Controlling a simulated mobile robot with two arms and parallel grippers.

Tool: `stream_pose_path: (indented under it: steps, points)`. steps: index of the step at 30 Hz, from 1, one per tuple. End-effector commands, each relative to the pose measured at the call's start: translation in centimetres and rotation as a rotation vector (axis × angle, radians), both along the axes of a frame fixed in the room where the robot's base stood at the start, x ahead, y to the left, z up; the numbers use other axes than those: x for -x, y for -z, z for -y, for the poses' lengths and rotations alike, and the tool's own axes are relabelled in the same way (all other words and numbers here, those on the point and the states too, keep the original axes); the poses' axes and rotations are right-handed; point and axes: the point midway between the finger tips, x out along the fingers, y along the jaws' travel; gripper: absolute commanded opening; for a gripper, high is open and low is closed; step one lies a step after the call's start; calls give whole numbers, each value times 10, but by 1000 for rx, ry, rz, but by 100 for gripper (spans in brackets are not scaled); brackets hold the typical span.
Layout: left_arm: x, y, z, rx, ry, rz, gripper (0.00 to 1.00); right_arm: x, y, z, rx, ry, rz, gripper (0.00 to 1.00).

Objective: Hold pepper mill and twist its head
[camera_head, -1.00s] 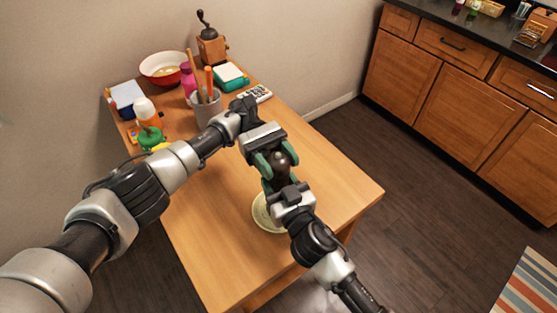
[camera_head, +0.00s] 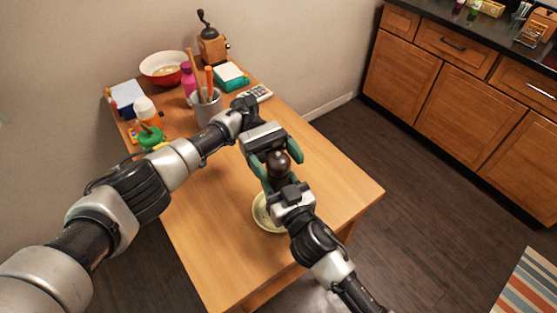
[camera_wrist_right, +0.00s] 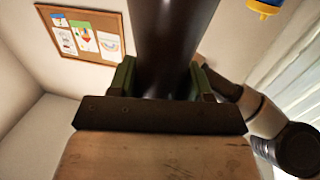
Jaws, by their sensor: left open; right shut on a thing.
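The dark brown pepper mill (camera_head: 278,164) is upright above a pale plate (camera_head: 264,214) on the wooden table. My right gripper (camera_head: 283,186) is shut on its body from the near side. In the right wrist view the dark mill body (camera_wrist_right: 170,45) stands between the green fingers of the right gripper (camera_wrist_right: 168,82). My left gripper (camera_head: 276,158) is open, its green fingers on either side of the mill's round head with small gaps. The mill's lower end is hidden behind my right gripper.
A utensil holder (camera_head: 206,108), a red bowl (camera_head: 163,68), a coffee grinder (camera_head: 209,42), a green pepper (camera_head: 150,138) and a white grater-like item (camera_head: 258,93) stand at the table's back and left. The table's front right (camera_head: 340,190) is clear.

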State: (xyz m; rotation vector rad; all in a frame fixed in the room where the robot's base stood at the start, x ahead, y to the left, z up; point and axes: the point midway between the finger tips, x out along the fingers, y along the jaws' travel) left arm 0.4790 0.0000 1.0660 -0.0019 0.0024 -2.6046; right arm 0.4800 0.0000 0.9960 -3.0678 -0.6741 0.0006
Motion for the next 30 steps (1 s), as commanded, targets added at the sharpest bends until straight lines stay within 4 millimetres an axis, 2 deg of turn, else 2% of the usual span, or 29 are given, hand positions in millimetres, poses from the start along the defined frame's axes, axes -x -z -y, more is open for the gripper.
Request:
stream_pose_path:
  steps: [5, 12, 18, 23, 30]
  points:
    - [0, -16, 0, 2, 1, 4, 80, 0, -1, 0, 0, 0, 1, 22]
    - [0, -63, 0, 2, 1, 4, 80, 0, 0, 0, 0, 0, 1, 22]
    - [-1, -91, 0, 1, -1, 2, 80, 0, 0, 0, 0, 0, 1, 22]
    - [-1, -99, 0, 0, -1, 0, 80, 0, 0, 0, 0, 0, 1, 22]
    - [-1, -99, 0, 0, -1, 0, 80, 0, 0, 0, 0, 0, 1, 22]
